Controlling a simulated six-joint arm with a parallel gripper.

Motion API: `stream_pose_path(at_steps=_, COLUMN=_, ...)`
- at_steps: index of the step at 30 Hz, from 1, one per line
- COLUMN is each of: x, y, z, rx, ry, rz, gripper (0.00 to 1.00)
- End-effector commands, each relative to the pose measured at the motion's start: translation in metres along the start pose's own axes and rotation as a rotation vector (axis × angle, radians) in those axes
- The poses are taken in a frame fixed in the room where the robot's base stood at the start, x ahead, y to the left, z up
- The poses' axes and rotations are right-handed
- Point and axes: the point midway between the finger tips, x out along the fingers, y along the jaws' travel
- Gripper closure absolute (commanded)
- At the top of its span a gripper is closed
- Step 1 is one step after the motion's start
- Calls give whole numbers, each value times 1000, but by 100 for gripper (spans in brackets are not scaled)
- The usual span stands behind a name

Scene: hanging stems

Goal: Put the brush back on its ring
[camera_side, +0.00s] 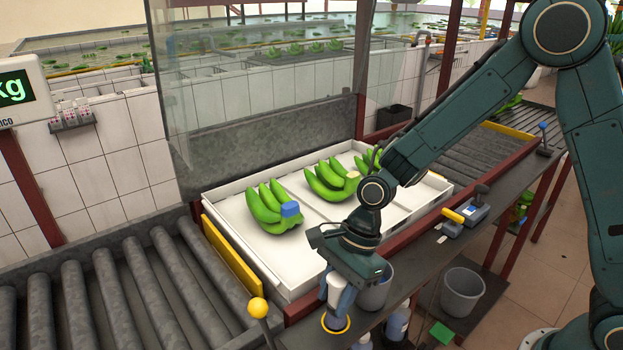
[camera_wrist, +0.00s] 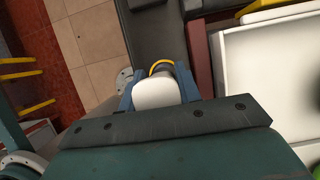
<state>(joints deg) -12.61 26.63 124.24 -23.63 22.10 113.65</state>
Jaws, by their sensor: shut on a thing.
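My gripper (camera_side: 338,297) points down over the near shelf and is shut on the brush. The brush's white upper part (camera_side: 333,288) shows between the fingers, with a grey-blue lower part below it. The yellow ring (camera_side: 337,330) shows around the foot of the brush on the shelf. I cannot tell whether the brush touches the shelf or hangs just above it. In the wrist view, the white brush top (camera_wrist: 155,94) sits between the two blue fingers (camera_wrist: 158,97). A yellow arc of the ring (camera_wrist: 161,64) shows beyond it; the rest is hidden.
Bottles (camera_side: 397,322) are below the shelf. A white tray (camera_side: 318,222) with green banana bunches lies behind. A yellow-knobbed lever (camera_side: 258,307) stands to the left.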

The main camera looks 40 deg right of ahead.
Motion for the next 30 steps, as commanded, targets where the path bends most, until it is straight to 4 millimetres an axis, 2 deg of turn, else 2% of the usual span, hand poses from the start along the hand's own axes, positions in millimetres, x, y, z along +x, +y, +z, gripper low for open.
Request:
stream_pose_path(at_steps=14, x=5, y=0, z=-2, rx=-1, ry=0, rz=-1, gripper=94)
stream_pose_path(at_steps=15, x=5, y=0, z=-2, rx=-1, ry=0, rz=-1, gripper=61)
stream_pose_path(at_steps=18, x=4, y=0, z=-2, rx=-1, ry=0, rz=-1, gripper=45)
stream_pose_path(at_steps=30, x=2, y=0, z=-1, rx=-1, ry=0, rz=-1, gripper=45)
